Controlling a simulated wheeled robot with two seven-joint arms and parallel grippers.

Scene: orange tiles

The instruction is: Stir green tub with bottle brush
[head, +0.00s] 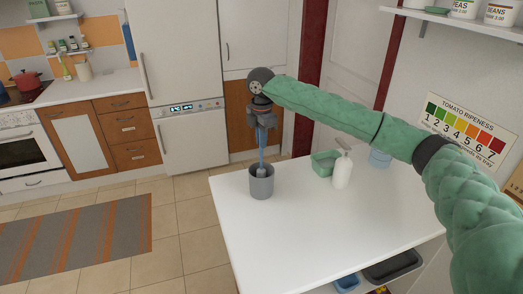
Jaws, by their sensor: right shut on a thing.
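My right gripper (262,122) is shut on the blue bottle brush (262,146) and holds it upright, pointing down, over the table. The lower end of the brush is at the mouth of a grey cup (262,188), partly inside it; how deep it reaches is hidden by the cup wall. The green tub (322,164) stands further back on the table, right of the grey cup and apart from the brush. Its inside is mostly hidden. My left gripper is not in view.
A white bottle (342,172) stands just in front of the tub, partly covering it. A light blue container (380,158) stands to the right, below my right arm. The front of the white table (320,235) is clear. A dark tray (393,266) sits on a lower shelf.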

